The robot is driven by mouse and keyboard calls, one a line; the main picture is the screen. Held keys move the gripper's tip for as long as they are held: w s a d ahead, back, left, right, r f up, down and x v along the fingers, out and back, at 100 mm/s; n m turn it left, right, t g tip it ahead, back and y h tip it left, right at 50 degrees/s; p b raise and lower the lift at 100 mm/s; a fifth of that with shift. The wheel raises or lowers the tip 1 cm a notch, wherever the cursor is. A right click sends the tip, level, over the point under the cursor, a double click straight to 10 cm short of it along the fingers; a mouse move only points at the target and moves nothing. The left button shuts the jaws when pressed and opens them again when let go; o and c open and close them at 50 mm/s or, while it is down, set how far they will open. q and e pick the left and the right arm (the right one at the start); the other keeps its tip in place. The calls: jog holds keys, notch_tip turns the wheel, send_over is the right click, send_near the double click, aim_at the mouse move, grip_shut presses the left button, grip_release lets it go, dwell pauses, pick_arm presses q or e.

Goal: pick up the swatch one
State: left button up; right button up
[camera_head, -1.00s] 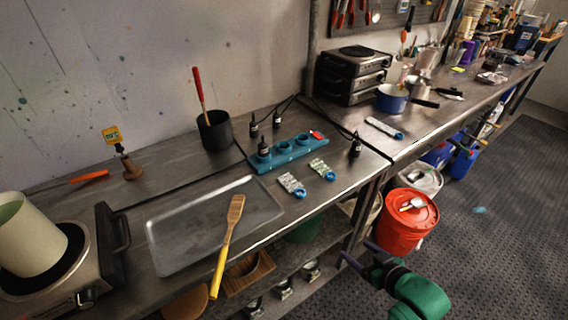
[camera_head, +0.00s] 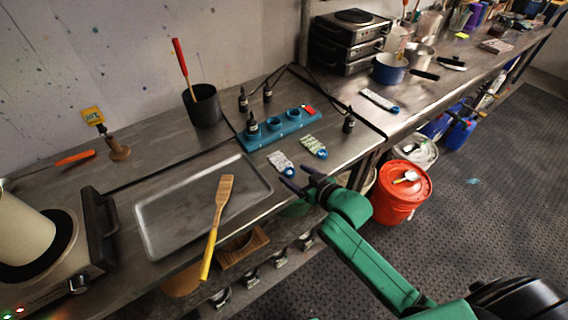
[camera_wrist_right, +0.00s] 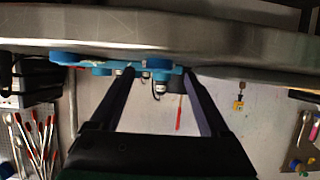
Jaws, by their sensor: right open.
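Two small pale patterned strips with blue ends lie on the front of the metal counter: a left one (camera_head: 281,162) and a right one (camera_head: 313,146). A third similar strip (camera_head: 379,99) lies farther right on the far counter. I cannot tell which of them is swatch one. My right gripper (camera_head: 295,177) is open and empty at the counter's front edge, just in front of the left strip, apart from it. In the right wrist view its open fingers (camera_wrist_right: 157,75) point toward the counter edge. My left gripper is not in view.
A blue holder (camera_head: 276,130) with a dark bottle stands behind the strips, other dark bottles around it. A metal tray (camera_head: 160,228) with a wooden spatula (camera_head: 218,220) lies left. A red bucket (camera_head: 401,192) stands on the floor at right.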

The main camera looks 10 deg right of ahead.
jog(key=shift+x, duration=1.05)
jog(key=shift+d, duration=0.1)
grip_shut()
jog(key=shift+r, duration=0.15)
